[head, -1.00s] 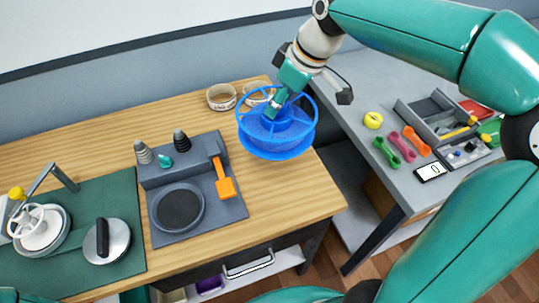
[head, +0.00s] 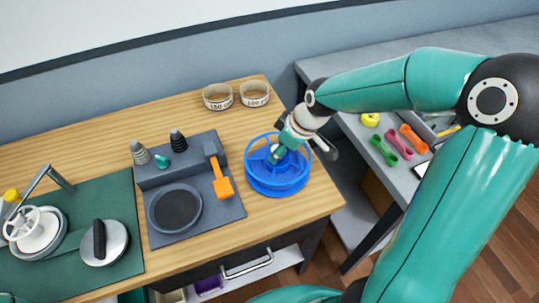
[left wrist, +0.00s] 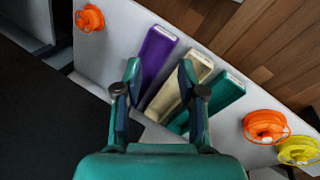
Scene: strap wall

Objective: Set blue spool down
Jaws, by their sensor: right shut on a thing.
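The blue spool (head: 278,182) is at the right end of the wooden table (head: 300,214), standing flat, with its open spoked rim facing up. It looks to be on or just above the wood; I cannot tell which. My right gripper (head: 277,155) reaches down into its top and is shut on its hub. The fingertips are partly hidden inside the rim. My left gripper (left wrist: 158,75) shows only in the left wrist view, with its fingers apart and nothing between them.
Two labelled rings (head: 236,96) stand behind the spool. A grey station (head: 228,205) with an orange tool (head: 221,184) is to its left. The table's right edge is close. In the left wrist view, several boxes (left wrist: 158,52) and orange and yellow spools (left wrist: 265,126) lie on a shelf.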

